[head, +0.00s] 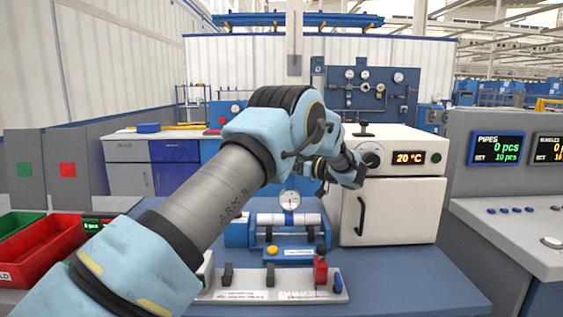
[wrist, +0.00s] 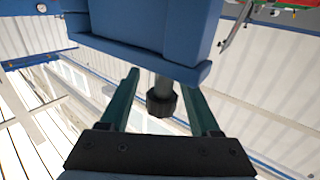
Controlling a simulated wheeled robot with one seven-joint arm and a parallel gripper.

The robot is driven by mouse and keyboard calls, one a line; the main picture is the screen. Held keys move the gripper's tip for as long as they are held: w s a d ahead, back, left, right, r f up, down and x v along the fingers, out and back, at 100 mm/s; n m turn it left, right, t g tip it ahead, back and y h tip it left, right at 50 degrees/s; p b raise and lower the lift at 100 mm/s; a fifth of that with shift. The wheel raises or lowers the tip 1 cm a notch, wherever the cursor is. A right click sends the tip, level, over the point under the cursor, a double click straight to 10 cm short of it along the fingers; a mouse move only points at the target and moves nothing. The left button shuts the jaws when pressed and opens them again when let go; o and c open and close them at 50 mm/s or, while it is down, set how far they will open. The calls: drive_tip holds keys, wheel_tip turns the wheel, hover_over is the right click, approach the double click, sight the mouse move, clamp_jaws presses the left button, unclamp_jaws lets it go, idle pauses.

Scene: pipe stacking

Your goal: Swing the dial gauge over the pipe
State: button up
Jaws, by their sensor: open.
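The dial gauge (head: 289,200) has a round white face and stands over the middle of a white pipe (head: 285,218) on a blue fixture (head: 290,250). My arm crosses the head view, and my gripper end (head: 345,172) is right of and above the gauge, in front of the cream oven. In the wrist view my gripper (wrist: 160,80) is open with two dark green fingers. A black knob (wrist: 161,103) on a grey stem shows between them, below a blue block (wrist: 160,35). I cannot tell whether the fingers touch the knob or which part it belongs to.
The cream oven (head: 400,195) with a 20 °C display stands close on the right. A grey block with black clips and a red part (head: 275,285) lies in front of the fixture. Red and green bins (head: 35,245) are at left. The blue bench (head: 420,280) is clear at front right.

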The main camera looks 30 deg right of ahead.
drive_tip(key=b+v, duration=0.3)
drive_tip(key=v, duration=0.7)
drive_tip(key=shift+s+d, duration=0.2)
drive_tip(key=shift+s, duration=0.15)
drive_tip(key=shift+s, duration=0.1)
